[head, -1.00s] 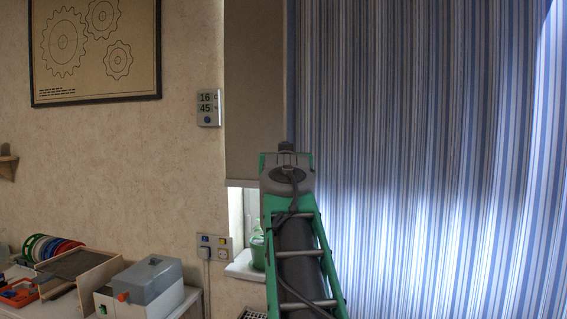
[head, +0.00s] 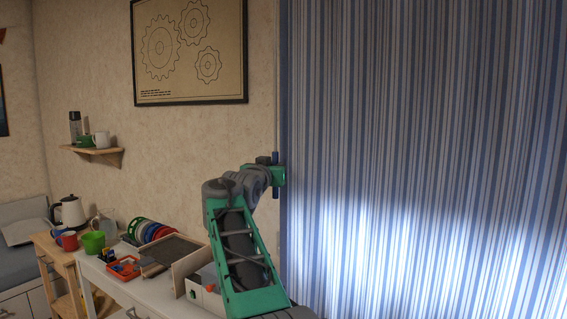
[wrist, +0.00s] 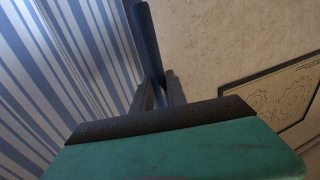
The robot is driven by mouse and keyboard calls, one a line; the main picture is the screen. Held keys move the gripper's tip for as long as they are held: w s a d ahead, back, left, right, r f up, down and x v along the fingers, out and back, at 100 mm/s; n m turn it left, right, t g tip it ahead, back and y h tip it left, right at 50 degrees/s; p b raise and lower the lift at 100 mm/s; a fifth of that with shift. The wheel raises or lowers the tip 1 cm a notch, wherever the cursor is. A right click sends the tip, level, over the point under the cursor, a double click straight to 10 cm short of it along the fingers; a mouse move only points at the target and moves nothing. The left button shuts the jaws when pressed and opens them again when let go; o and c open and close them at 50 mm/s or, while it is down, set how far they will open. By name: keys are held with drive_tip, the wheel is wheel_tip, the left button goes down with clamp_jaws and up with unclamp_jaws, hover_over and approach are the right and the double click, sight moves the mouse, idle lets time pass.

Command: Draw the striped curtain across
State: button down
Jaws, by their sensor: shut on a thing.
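The striped curtain (head: 410,130) in blue, white and grey hangs over the whole right part of the head view. Its left edge is just right of the framed gear picture. My gripper (head: 276,172) is at that edge, about halfway down the view. In the wrist view my gripper (wrist: 160,92) has its two dark fingers shut on a dark blue upright handle rod (wrist: 145,42) beside the curtain (wrist: 60,70). The exact grip point is partly hidden by the gripper body. No window shows; bright light comes through the curtain's lower part.
The framed gear picture (head: 190,98) hangs on the wall left of the curtain. Below it a white bench (head: 110,277) carries a wooden tray, coloured rings and a grey box, close to my arm. A small shelf (head: 92,152) and a kettle (head: 68,213) are farther left.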

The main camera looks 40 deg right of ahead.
drive_tip(key=shift+w+r, duration=0.1)
drive_tip(key=shift+w, duration=0.1)
drive_tip(key=c, duration=1.4)
unclamp_jaws()
drive_tip(key=shift+d, duration=0.15)
drive_tip(key=shift+c, duration=0.2)
drive_tip(key=shift+o, duration=0.5)
drive_tip(key=b+v, duration=0.2)
drive_tip(key=v, duration=0.6)
drive_tip(key=shift+w, duration=0.1)
